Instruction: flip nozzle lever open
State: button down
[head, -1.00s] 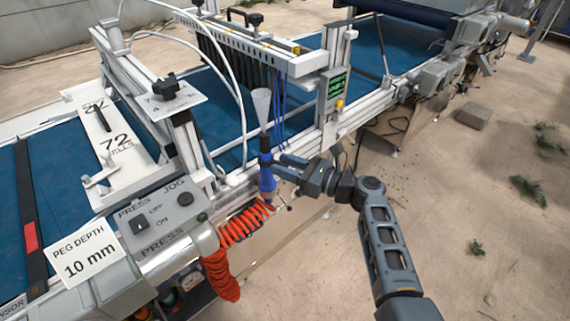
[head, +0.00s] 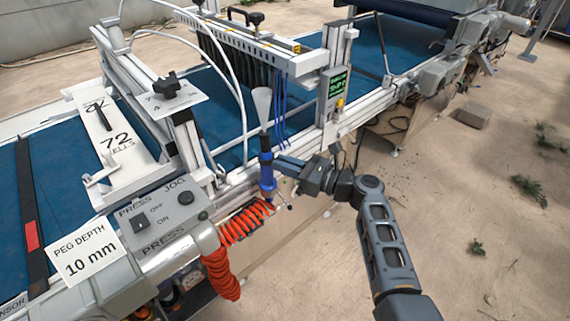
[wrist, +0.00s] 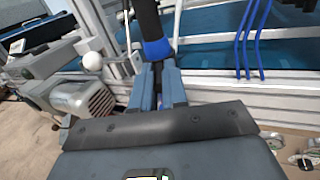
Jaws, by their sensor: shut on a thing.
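The nozzle (head: 267,180) has a blue body, a black neck and a pale funnel-like top. It stands upright at the near side of the seeder, above a coiled orange hose. My gripper (head: 279,164) reaches it from the right, with its fingertips at the blue body. In the wrist view my gripper (wrist: 158,78) is shut on the nozzle (wrist: 157,48), just below its blue collar. I cannot make out the lever clearly; the fingers hide part of the nozzle.
The orange hose (head: 238,224) hangs just below the nozzle. The press control box (head: 160,212) is to the left, and a small green display (head: 335,88) stands on a post to the right. Blue tubes (head: 280,112) hang behind. Open sandy ground lies on the right.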

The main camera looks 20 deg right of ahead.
jog(key=shift+w+d+n+g+y+b, duration=0.2)
jog(key=shift+n+g+y+b, duration=0.1)
jog(key=shift+n+g+y, duration=0.2)
jog(key=shift+w+d+n+g+y+b, duration=0.15)
jog(key=shift+n+g+y+b, duration=0.15)
jog(key=shift+n+g+y, duration=0.15)
jog(key=c, duration=1.1)
grip_release()
jog(key=shift+c, duration=0.2)
jog(key=v, duration=0.8)
